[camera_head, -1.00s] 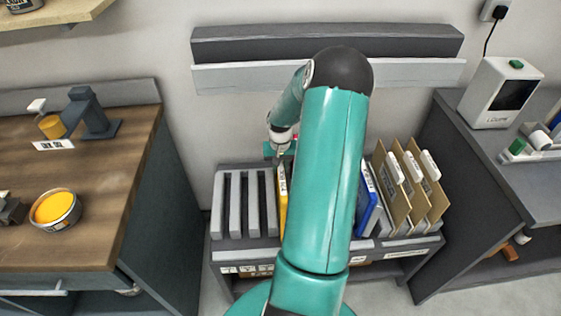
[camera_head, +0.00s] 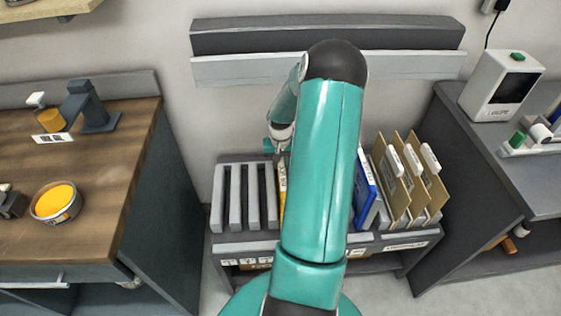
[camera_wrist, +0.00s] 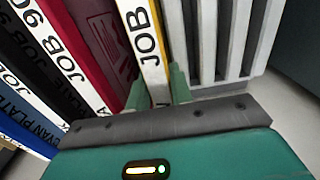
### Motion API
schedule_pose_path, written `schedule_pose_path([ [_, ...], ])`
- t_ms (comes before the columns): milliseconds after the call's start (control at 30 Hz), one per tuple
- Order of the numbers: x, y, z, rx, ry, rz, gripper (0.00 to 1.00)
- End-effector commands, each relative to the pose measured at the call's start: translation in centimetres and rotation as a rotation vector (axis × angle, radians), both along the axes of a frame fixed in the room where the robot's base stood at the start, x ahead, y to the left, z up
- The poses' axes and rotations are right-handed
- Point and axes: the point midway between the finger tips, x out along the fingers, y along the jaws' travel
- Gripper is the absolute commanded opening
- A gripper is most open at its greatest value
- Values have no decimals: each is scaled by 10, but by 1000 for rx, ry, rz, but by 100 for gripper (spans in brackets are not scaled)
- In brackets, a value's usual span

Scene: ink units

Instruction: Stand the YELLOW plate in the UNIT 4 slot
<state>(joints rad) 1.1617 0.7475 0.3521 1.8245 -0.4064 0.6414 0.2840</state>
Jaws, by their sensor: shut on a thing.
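The yellow plate (camera_head: 282,186) stands upright in the rack, just right of the grey dividers and partly hidden by my arm. In the wrist view the yellow plate (camera_wrist: 152,40) has a white strip lettered JOB on its edge. My gripper (camera_wrist: 158,92) is shut on this edge, one green finger on each side. In the head view my gripper (camera_head: 277,148) is small and partly hidden at the plate's top. The rack (camera_head: 228,238) has bare grey slots at its left. Small front labels show, but I cannot read which is UNIT 4.
A red plate (camera_wrist: 100,30) stands close left of the yellow one in the wrist view, with black and cyan plates beyond. A blue plate (camera_head: 365,188) and brown folders (camera_head: 408,190) stand at the rack's right. A wooden bench (camera_head: 95,205) and a grey bench (camera_head: 480,160) flank the rack.

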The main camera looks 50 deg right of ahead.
Motion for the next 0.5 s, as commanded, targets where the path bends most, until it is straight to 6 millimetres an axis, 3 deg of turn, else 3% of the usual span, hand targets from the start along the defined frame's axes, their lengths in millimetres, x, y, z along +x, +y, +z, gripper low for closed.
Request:
schedule_pose_path([
  [267, 1, 0, -1, 0, -1, 1, 0],
  [300, 1, 0, -1, 0, -1, 1, 28],
  [400, 1, 0, -1, 0, -1, 1, 47],
  [500, 1, 0, -1, 0, -1, 1, 47],
])
